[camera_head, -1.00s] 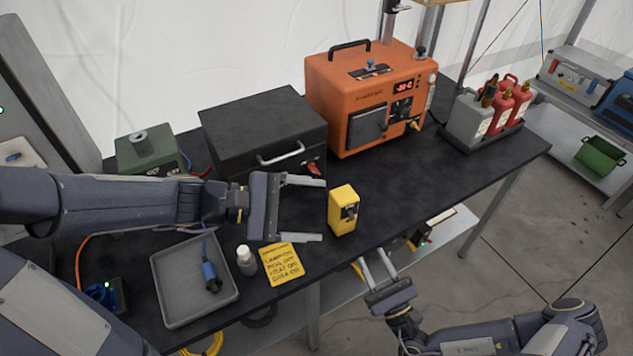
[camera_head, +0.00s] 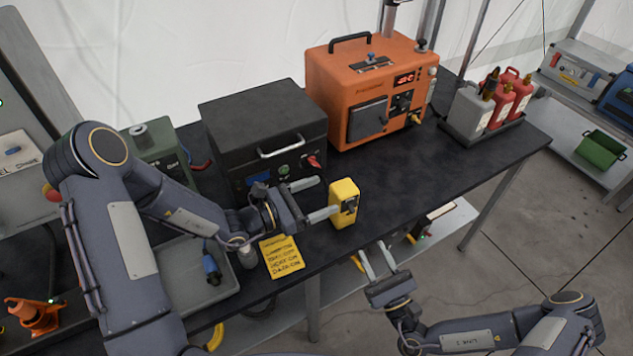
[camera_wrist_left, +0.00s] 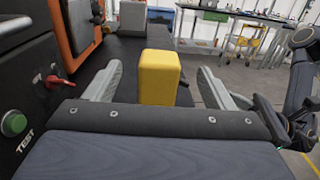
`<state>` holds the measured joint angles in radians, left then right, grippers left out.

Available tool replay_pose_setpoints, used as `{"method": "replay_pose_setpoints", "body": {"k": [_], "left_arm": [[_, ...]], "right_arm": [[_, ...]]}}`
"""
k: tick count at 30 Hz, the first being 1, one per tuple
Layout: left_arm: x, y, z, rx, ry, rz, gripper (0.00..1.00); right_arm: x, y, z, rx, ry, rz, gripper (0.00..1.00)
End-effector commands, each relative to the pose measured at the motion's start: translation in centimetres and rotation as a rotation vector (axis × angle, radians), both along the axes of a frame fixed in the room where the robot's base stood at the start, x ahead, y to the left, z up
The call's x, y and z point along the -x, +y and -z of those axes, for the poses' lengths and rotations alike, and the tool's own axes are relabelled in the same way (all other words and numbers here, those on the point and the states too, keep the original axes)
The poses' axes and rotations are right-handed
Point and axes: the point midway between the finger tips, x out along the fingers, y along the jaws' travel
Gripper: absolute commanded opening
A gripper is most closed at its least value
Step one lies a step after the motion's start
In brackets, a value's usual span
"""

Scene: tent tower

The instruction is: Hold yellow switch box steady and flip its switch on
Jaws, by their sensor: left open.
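The yellow switch box (camera_head: 340,205) stands upright on the black table, with its dark switch (camera_head: 349,204) on the side facing right in the head view. My left gripper (camera_head: 322,199) is open just left of the box, its fingers pointing at it. My right gripper (camera_head: 378,262) is open and empty in front of the table's front edge, below and right of the box.
A black case (camera_head: 262,120) with a handle and an orange machine (camera_head: 365,95) stand behind. A yellow note (camera_head: 281,257) and a grey tray (camera_head: 190,290) lie left of the box. Fuel cans (camera_head: 500,100) stand at the right. The table right of the box is clear.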

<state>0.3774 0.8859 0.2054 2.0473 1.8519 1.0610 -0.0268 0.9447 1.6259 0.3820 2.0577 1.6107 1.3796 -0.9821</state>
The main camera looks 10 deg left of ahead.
Motion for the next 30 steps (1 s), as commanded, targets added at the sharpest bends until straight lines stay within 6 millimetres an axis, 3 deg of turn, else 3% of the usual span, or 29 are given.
{"method": "replay_pose_setpoints", "body": {"k": [1,6,13,26,30], "left_arm": [[0.1,0.0,1.2,0.000,0.006,0.000,0.76],[-1.8,-3.1,0.8,0.000,-0.002,0.005,0.76],[-3.6,-5.5,0.8,0.000,-0.002,0.002,0.76],[-4.1,-6.3,0.7,-0.001,-0.001,0.000,0.76],[-4.1,-6.3,0.7,-0.001,-0.001,0.001,0.59]], "right_arm": [[0.0,0.0,0.0,0.000,0.000,0.000,0.36],[0.0,0.0,0.0,0.000,0.000,0.000,0.36],[0.0,0.0,0.0,0.000,0.000,0.000,0.36],[0.0,0.0,0.0,0.000,0.000,0.000,0.36],[0.0,0.0,0.0,0.000,0.000,0.000,0.36]]}}
